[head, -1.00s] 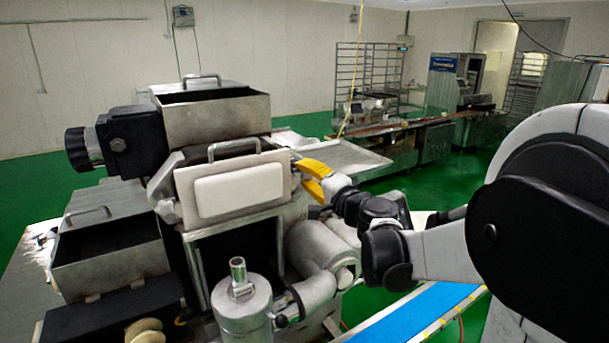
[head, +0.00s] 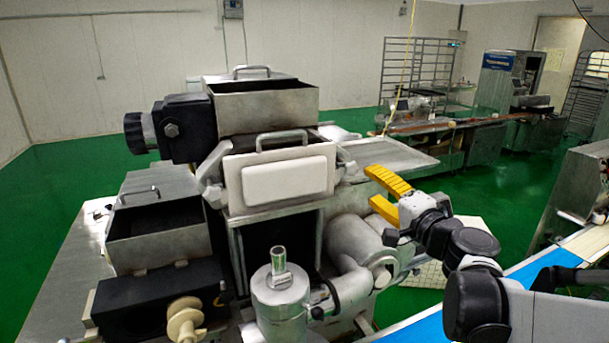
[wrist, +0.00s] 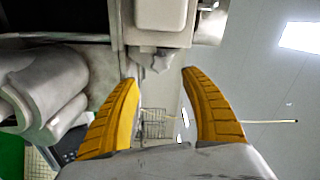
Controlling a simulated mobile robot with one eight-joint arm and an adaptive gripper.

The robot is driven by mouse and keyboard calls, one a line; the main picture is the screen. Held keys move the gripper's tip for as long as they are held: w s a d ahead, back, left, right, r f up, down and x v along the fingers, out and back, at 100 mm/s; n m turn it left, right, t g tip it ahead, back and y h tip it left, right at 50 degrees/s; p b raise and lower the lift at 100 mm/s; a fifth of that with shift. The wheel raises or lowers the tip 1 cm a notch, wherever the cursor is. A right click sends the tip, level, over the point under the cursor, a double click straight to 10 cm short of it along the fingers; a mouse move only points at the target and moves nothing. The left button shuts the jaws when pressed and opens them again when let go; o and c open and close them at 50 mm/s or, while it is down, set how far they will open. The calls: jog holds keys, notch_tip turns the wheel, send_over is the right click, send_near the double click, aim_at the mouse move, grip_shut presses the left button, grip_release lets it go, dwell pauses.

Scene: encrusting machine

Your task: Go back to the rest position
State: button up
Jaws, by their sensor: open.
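My gripper (head: 372,190) has two yellow fingers. It is open and empty, to the right of the encrusting machine (head: 275,178) in the head view. In the wrist view my gripper (wrist: 160,85) shows its fingers spread apart with nothing between them. The machine's white front panel (head: 285,181), with a metal handle, is left of the fingers and apart from them. The panel also shows at the top of the wrist view (wrist: 160,14).
A metal hopper (head: 262,108) tops the machine, and a lower hopper (head: 155,230) stands at left. A metal cylinder (head: 280,295) is in front. A blue conveyor belt (head: 425,328) runs at lower right. Another production line (head: 450,128) and a rack (head: 417,70) stand behind. Green floor is open between.

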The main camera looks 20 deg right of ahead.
jog(key=shift+s, duration=0.85)
